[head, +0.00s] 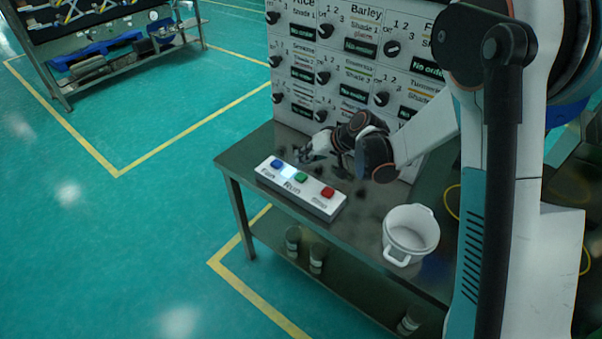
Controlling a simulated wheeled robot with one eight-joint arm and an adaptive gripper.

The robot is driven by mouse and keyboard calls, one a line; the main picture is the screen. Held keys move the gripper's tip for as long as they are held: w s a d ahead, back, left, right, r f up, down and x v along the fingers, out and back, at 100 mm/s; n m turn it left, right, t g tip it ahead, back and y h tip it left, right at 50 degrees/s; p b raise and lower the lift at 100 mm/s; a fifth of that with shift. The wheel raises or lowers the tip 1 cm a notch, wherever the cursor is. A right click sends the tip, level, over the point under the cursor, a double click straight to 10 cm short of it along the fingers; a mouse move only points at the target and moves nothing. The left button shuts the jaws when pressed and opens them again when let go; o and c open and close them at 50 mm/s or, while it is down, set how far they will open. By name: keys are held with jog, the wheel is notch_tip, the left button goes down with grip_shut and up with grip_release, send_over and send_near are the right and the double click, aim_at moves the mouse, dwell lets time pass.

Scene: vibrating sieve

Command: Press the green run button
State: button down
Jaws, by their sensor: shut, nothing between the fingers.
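The green run button (301,177) is the middle one on a white button box (322,205) that lies on the dark metal table. A blue button (277,163) is to its left, above the label "Fan", and a red button (328,192) is to its right. A bright light patch lies on the box between the blue and green buttons. My gripper (303,157) is shut and empty, just behind the box near the blue and green buttons. It looks apart from the green button, but its height above the table is hard to tell.
A white handled pot (410,232) stands on the table right of the box. A panel of black knobs and labels (345,60) rises behind. Several jars (317,257) stand on the lower shelf. The floor at left is open, with a workbench (105,55) beyond.

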jog(key=shift+r+p, duration=0.45)
jog(key=shift+r, duration=0.65)
jog(key=s+d+r+m+t+h, duration=0.1)
jog(key=s+d+r+h, duration=0.1)
jog(key=s+d+r, duration=0.4)
jog(key=s+d+r+h, duration=0.2)
jog(key=s+d+r, duration=0.2)
jog(key=s+r, duration=0.45)
jog(key=s+d+r+h, duration=0.1)
jog(key=s+d, duration=0.3)
jog(key=s, duration=0.4)
jog(key=s+d+r+m+t+h, duration=0.1)
jog(key=s+d, duration=0.3)
jog(key=s, duration=0.5)
jog(key=shift+d+m+h, duration=0.3)
jog(key=shift+d+h, duration=0.1)
jog(key=shift+h, duration=0.5)
